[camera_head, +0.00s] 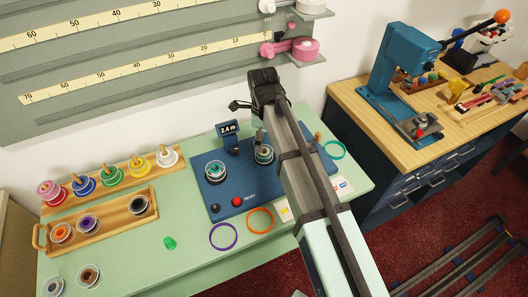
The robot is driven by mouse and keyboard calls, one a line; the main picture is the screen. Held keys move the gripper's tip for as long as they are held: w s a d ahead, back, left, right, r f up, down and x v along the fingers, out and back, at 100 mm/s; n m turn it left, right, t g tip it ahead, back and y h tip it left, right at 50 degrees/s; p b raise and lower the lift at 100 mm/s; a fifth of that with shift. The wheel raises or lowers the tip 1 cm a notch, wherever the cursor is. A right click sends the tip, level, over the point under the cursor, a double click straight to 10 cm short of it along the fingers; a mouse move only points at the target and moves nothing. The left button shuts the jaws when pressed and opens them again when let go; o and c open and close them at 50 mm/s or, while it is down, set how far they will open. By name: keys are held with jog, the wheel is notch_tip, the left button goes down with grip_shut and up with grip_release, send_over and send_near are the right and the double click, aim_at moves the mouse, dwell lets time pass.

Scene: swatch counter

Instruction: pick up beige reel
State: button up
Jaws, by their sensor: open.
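Two reels lie at the front left of the pale green counter (190,268). My gripper (246,103) is the black end of my arm, raised above the back of the blue machine, far to the right of these reels. It is open, with nothing seen in it; its fingers are small and partly hidden.
A wooden tray (42,236) holds orange, purple and black reels. A wooden rack behind it holds several coloured reels. The blue machine (237,215) carries two reels and a display. A blue press (386,75) stands right.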

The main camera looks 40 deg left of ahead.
jog(key=shift+s+d+f+p, duration=0.1)
jog(key=shift+f+p, duration=0.45)
jog(key=shift+f, duration=0.9)
jog(key=shift+d+f+p, duration=0.1)
jog(key=shift+f+p, duration=0.4)
jog(key=shift+f, duration=0.95)
jog(key=c, duration=1.2)
